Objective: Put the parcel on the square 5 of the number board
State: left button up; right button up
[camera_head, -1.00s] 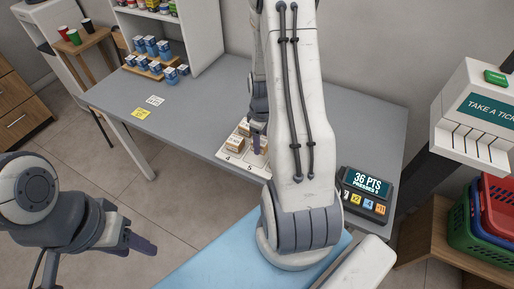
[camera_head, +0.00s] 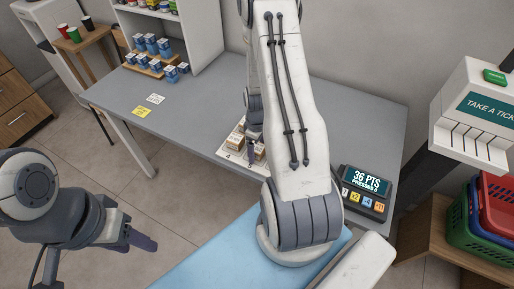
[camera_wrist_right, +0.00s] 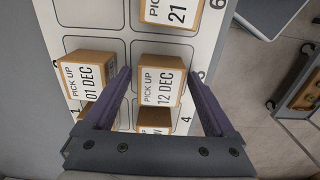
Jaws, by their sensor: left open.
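The number board (camera_head: 222,152) lies on the grey counter; it shows as a white board with outlined squares in the right wrist view (camera_wrist_right: 88,14). A brown parcel with a white "PICK UP 12 DEC" label (camera_wrist_right: 160,86) stands between the fingers of my right gripper (camera_wrist_right: 162,76), which look apart with narrow gaps. I cannot tell whether this parcel touches the board. The right gripper (camera_head: 251,155) is low over the board in the head view, partly hidden by its arm. My left gripper (camera_head: 143,238) is open and empty, left of the counter's front edge.
Parcels marked "01 DEC" (camera_wrist_right: 83,80) and "21" (camera_wrist_right: 172,12) stand on the board, with another one partly hidden below. A points console (camera_head: 364,193) stands to the right. Blue-and-white boxes (camera_head: 151,45) stand far left.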

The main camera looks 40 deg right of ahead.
aim_at(257, 147)
jog(key=shift+r, duration=0.15)
notch_tip(257, 147, up, 12)
jog(key=b, duration=0.1)
jog(key=w+a+r, duration=0.1)
jog(key=a+r, duration=0.3)
jog(key=a, duration=0.6)
jog(key=s+a+r+n, duration=0.1)
jog(key=s+a+r, duration=0.1)
jog(key=a, duration=0.4)
jog(key=s+a+r+n, duration=0.1)
jog(key=s+a+r, duration=0.1)
jog(key=a, duration=0.3)
jog(key=s+a+r+y, duration=0.1)
jog(key=s+a+r, duration=0.3)
jog(key=s+a, duration=0.6)
jog(key=s, duration=0.3)
jog(key=shift+s+n, duration=0.15)
jog(key=shift+n, duration=0.15)
